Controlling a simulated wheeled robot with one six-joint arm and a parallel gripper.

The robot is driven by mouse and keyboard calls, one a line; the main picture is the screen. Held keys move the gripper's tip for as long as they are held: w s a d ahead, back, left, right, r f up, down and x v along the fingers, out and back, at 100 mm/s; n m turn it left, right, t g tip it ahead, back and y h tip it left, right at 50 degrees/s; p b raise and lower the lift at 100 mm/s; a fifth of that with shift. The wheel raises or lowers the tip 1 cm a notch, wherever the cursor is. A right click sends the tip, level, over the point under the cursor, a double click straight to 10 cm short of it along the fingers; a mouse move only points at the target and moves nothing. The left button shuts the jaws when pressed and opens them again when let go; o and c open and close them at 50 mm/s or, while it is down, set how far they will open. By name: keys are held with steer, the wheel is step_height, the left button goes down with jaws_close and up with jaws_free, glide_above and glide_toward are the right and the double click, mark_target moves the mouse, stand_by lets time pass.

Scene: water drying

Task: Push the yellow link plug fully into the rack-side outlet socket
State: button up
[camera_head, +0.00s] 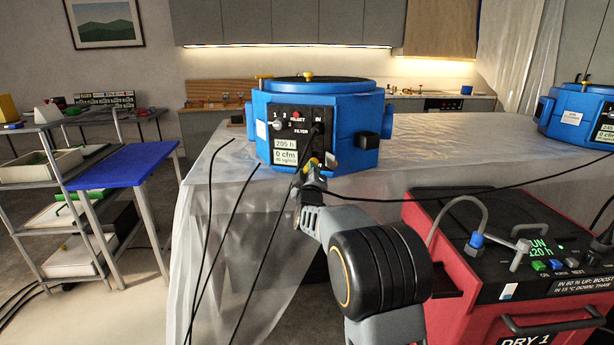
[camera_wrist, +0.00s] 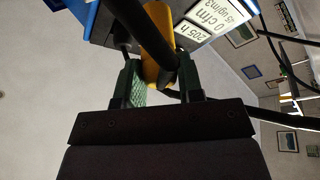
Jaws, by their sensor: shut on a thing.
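My gripper (camera_head: 311,181) is at the lower right of the black front panel of the blue machine (camera_head: 355,125). In the wrist view my gripper (camera_wrist: 161,80) is shut on the yellow link plug (camera_wrist: 157,45), which sits between its two fingers. A thick black cable crosses in front of the plug there. In the head view only a small yellow bit of the plug (camera_head: 312,162) shows at the fingertips. I cannot make out the outlet socket, nor whether the plug touches one.
The blue machine stands on a plastic-covered table (camera_head: 440,140). Black cables hang down its front and one runs right. A red dryer unit (camera_head: 465,270) stands at the right, close to my arm. A shelf rack with a blue top (camera_head: 125,165) is at the left.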

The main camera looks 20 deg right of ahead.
mark_target(316, 161)
steer(key=shift+w+d, duration=0.55)
steer(key=shift+w, duration=0.25)
steer(key=shift+w+d, duration=0.55)
steer(key=shift+w, duration=0.25)
steer(key=shift+b, duration=0.65)
stand_by(1.1)
steer(key=shift+w+d+p, duration=0.5)
steer(key=shift+w+d, duration=0.35)
steer(key=shift+w, duration=0.25)
steer(key=shift+w+d+p, duration=0.45)
steer(key=shift+w+d, duration=0.35)
steer(key=shift+w, duration=0.3)
steer(key=o, duration=0.9)
steer(key=shift+o, duration=0.6)
steer(key=shift+r, duration=0.15)
steer(key=shift+s, duration=0.15)
